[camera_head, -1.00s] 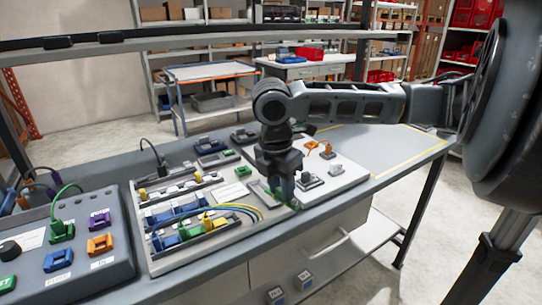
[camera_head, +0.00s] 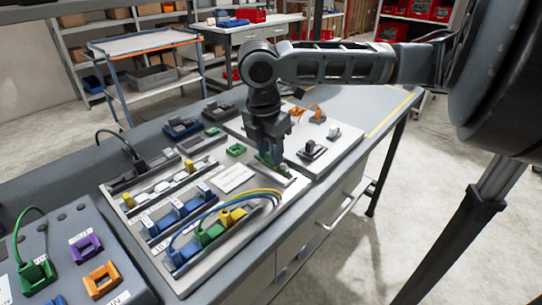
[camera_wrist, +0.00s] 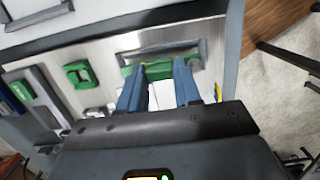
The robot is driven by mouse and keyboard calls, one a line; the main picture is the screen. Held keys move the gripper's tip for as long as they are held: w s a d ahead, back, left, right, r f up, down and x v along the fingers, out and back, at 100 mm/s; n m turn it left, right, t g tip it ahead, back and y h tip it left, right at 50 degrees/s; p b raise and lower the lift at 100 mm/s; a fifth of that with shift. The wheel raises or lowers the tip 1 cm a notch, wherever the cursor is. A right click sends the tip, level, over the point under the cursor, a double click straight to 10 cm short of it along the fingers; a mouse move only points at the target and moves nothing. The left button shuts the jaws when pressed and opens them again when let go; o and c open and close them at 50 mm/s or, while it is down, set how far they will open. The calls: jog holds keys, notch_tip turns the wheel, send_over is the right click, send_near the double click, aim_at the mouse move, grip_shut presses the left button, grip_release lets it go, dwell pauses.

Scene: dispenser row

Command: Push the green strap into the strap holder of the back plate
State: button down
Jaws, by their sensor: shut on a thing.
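My gripper (camera_head: 270,158) points down over the right end of the pale metal back plate. Its two blue-grey fingers (camera_wrist: 158,84) are shut on the green strap (camera_wrist: 160,70), which lies across the fingertips in the wrist view. The strap holder (camera_wrist: 150,50), a grey rectangular frame, sits directly beyond the strap, very close to it. I cannot tell whether the strap is inside the holder or only against its edge. In the head view the fingers partly hide the strap (camera_head: 281,170). The bare back plate (camera_wrist: 105,95) shows to the left of the fingers.
Several blue, green and yellow connectors with curved wires (camera_head: 235,195) stand close left of my gripper. A white board with small parts (camera_head: 345,150) lies to the right. A grey box with coloured sockets (camera_head: 75,245) is at the front left. The far right tabletop is clear.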

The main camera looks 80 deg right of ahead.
jog(key=shift+a+f, duration=0.1)
jog(key=shift+f, duration=0.2)
jog(key=shift+f+b, duration=0.4)
jog(key=shift+f, duration=0.3)
dwell(0.5)
jog(key=c, duration=0.7)
grip_release()
jog(key=shift+c, duration=0.3)
jog(key=shift+o, duration=0.7)
